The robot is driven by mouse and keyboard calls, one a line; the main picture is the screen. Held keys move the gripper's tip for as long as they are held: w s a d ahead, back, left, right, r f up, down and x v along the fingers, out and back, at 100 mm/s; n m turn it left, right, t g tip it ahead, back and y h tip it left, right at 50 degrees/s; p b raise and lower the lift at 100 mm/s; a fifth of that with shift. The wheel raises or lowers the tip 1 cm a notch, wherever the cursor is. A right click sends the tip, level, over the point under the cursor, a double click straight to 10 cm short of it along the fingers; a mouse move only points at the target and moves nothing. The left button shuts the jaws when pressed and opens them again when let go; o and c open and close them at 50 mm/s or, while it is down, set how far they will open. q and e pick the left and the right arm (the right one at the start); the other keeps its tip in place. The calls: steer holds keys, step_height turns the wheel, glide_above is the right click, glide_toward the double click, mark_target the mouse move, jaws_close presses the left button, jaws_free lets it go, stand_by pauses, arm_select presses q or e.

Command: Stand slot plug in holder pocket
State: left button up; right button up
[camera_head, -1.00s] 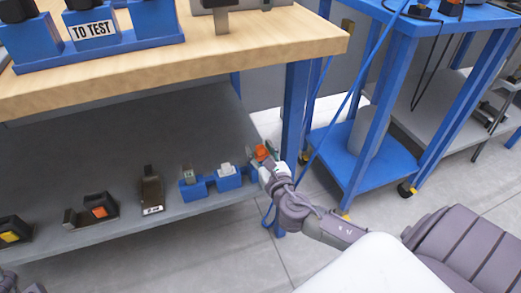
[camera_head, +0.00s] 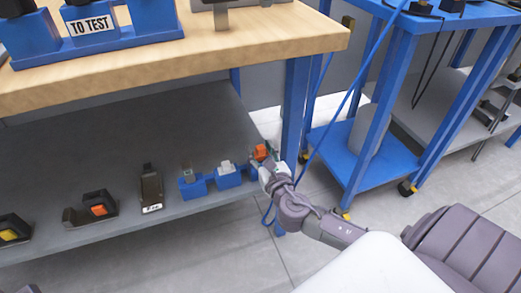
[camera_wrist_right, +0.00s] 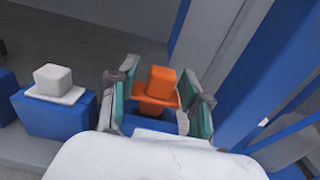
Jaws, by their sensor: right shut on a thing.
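The orange slot plug (camera_head: 261,152) is at the right end of the lower shelf. My right gripper (camera_head: 266,163) is shut on it. In the right wrist view the plug (camera_wrist_right: 159,88) stands upright between the two fingers (camera_wrist_right: 158,97). The blue holder (camera_head: 229,178) has a pocket with a white plug (camera_head: 225,165) and a pocket with a grey-green plug (camera_head: 187,174). Its end pocket (camera_wrist_right: 148,124) shows just below the orange plug, between the fingers. I cannot tell how deep the plug sits in it. My left gripper is out of view.
The grey lower shelf (camera_head: 90,160) lies under the wooden tabletop (camera_head: 230,55). A blue table leg (camera_head: 296,110) stands close to my right gripper. Dark holders (camera_head: 151,188) stand left along the shelf, including one with an orange-faced block (camera_head: 98,205). A blue cable hangs nearby.

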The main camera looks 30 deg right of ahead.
steer(key=shift+f, duration=0.3)
steer(key=shift+f+b, duration=0.75)
steer(key=shift+r, duration=0.1)
steer(key=o, duration=1)
steer(key=shift+s, duration=0.1)
steer(key=v, duration=1.2)
